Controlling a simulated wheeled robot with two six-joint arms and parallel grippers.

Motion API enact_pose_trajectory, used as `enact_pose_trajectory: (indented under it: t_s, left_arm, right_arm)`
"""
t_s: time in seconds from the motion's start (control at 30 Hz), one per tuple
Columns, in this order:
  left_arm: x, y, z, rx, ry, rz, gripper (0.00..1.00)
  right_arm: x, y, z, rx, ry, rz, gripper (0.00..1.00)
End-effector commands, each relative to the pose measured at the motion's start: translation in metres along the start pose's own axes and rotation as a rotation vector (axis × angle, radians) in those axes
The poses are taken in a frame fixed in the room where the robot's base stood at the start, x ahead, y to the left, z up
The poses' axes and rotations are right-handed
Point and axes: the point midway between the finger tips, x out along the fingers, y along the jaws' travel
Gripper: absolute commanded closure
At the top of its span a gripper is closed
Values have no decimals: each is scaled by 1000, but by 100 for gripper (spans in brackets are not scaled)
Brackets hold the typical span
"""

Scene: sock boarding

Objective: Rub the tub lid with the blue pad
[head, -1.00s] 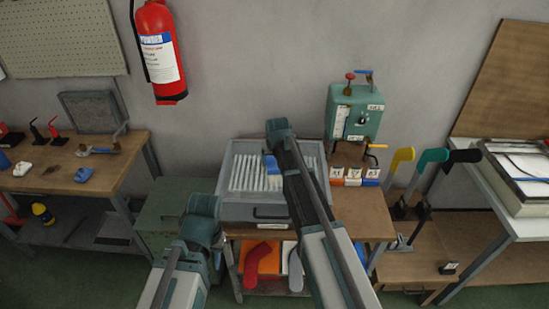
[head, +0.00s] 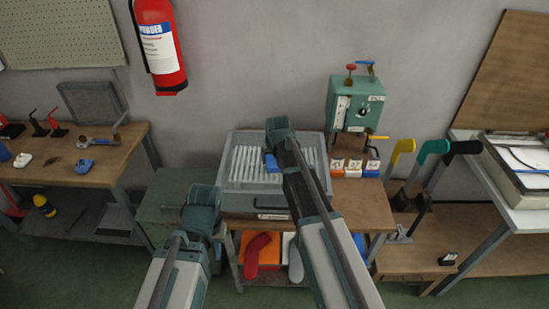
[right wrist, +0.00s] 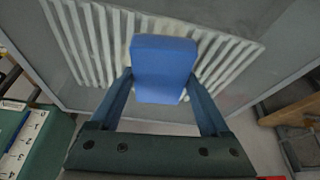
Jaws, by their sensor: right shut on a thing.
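The grey tub (head: 235,205) stands on the small wooden bench. Its clear lid (head: 233,165) has white slats showing through, and the lid also fills the top of the right wrist view (right wrist: 215,105). My right gripper (right wrist: 163,88) is shut on the blue pad (right wrist: 165,60). The pad is over the middle of the lid; in the head view (head: 271,162) my right arm partly hides it. I cannot tell whether it touches the lid. My left gripper (head: 203,200) is away from the pad, left of the tub's front; its fingers are not clear.
Several small boxes (head: 354,168) and a green machine (head: 355,105) stand right of the tub. A green cabinet (head: 165,200) is to its left. Yellow, teal and black sock forms (head: 435,148) stand further right. A workbench (head: 110,165) with small items is at left.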

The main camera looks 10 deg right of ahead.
Motion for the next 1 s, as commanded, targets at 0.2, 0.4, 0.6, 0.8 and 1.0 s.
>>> enact_pose_trajectory:
  t_s: [0.2,0.4,0.6,0.8,1.0]
  left_arm:
    - [0,0,0,0,0,0,72]
    - [-1,0,0,0,0,0,72]
    - [-1,0,0,0,0,0,72]
    - [-1,0,0,0,0,0,72]
    - [1,0,0,0,0,0,72]
  right_arm:
    - [-7,-2,17,-1,-7,0,64]
    - [-14,-4,30,-1,-6,0,64]
    - [-14,-4,31,0,-5,0,64]
    - [-16,-5,39,-1,-4,0,64]
    - [-22,-8,55,-1,-5,0,64]
